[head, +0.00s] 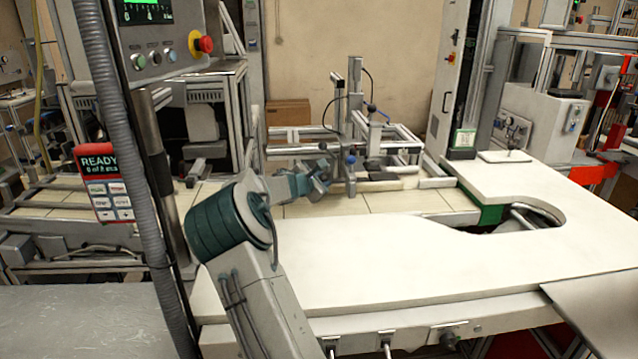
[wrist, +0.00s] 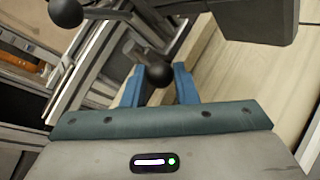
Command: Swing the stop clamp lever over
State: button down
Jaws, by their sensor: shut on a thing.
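In the wrist view a metal lever (wrist: 143,53) ends in a black ball knob (wrist: 158,75). My gripper (wrist: 159,68) has its two blue fingers on either side of this knob and is shut on it. In the head view my gripper (head: 322,178) reaches the near left side of the metal clamp frame (head: 352,130) beyond the white table. The held knob is too small or hidden to make out there. A second black ball knob (wrist: 66,12) shows at the upper left of the wrist view, apart from my fingers.
A dark block (wrist: 258,18) lies close beyond my fingers at the upper right of the wrist view. Pale boards (head: 400,201) run under the frame. The white table (head: 400,262) in front is clear. A control panel (head: 160,40) stands at the left.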

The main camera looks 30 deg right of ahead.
jog(key=shift+s+d+f+g+b, duration=0.2)
jog(key=shift+s+d+g+b, duration=0.1)
jog(key=shift+s+d+b, duration=0.45)
jog(key=shift+s+d+r+h, duration=0.2)
jog(key=shift+d+h, duration=0.1)
jog(key=shift+d, duration=0.15)
jog(key=c, duration=1.4)
grip_release()
jog(key=shift+o, duration=1.3)
jog(key=shift+s+d, duration=0.15)
jog(key=shift+d, duration=0.1)
jog(key=shift+w+a, duration=0.25)
jog(key=shift+a, duration=0.6)
jog(key=b+v, duration=0.2)
jog(key=v, duration=1.1)
jog(key=shift+s+d+r, duration=0.25)
jog(key=shift+s+d, duration=0.1)
